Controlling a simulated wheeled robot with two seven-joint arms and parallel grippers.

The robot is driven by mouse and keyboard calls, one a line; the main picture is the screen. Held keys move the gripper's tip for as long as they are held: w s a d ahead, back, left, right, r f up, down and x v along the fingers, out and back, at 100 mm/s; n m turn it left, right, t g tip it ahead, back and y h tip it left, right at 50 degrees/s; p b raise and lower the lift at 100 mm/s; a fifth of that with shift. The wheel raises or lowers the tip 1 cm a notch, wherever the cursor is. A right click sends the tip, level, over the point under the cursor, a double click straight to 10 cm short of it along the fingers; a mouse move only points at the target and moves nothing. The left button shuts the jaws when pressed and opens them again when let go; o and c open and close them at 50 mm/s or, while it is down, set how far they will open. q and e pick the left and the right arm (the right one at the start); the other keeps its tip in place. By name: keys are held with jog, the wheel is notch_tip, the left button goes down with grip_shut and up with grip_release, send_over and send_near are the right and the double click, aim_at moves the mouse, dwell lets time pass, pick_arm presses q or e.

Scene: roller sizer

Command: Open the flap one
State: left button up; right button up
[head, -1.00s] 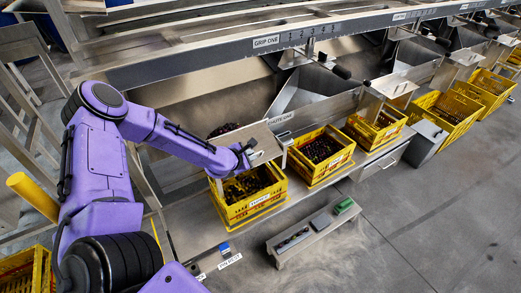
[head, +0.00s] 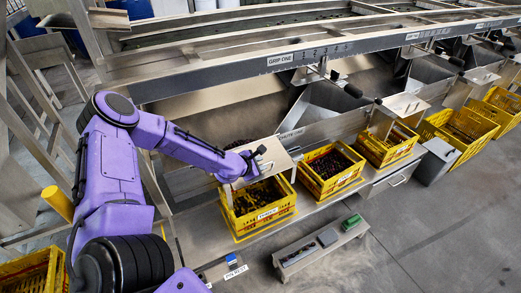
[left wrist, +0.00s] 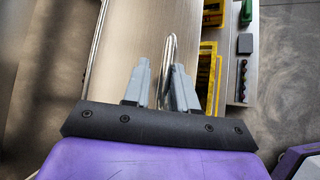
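Flap one appears to be the pale metal plate (head: 272,149) at the first chute, just below the label "CHUTE ONE". It hangs slanted over the back of the first yellow crate (head: 262,217). In the left wrist view the plate (left wrist: 130,45) fills the middle, with a thin metal bar handle (left wrist: 170,50) on it. My left gripper (head: 261,158) is at the plate. In the left wrist view its two grey fingers (left wrist: 160,68) stand apart on either side of the bar, with gaps showing; contact cannot be told. My right gripper is not in view.
More yellow crates of dark fruit (head: 330,168) stand right of the first. A low metal bench (head: 318,251) with a green box (head: 352,221) stands in front. A long steel beam (head: 215,77) crosses above the chutes. The floor at right is clear.

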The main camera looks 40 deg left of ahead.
pick_arm(q)
jog(key=shift+o, duration=0.6)
jog(key=shift+a+f, duration=0.15)
jog(key=s+d+r+p, duration=0.3)
jog(key=s+r+p, duration=0.1)
jog(key=r+p, duration=0.7)
jog(key=s+d+r+p, duration=0.2)
jog(key=s+d+p, duration=0.2)
jog(key=s, duration=0.3)
jog(key=shift+d, duration=0.9)
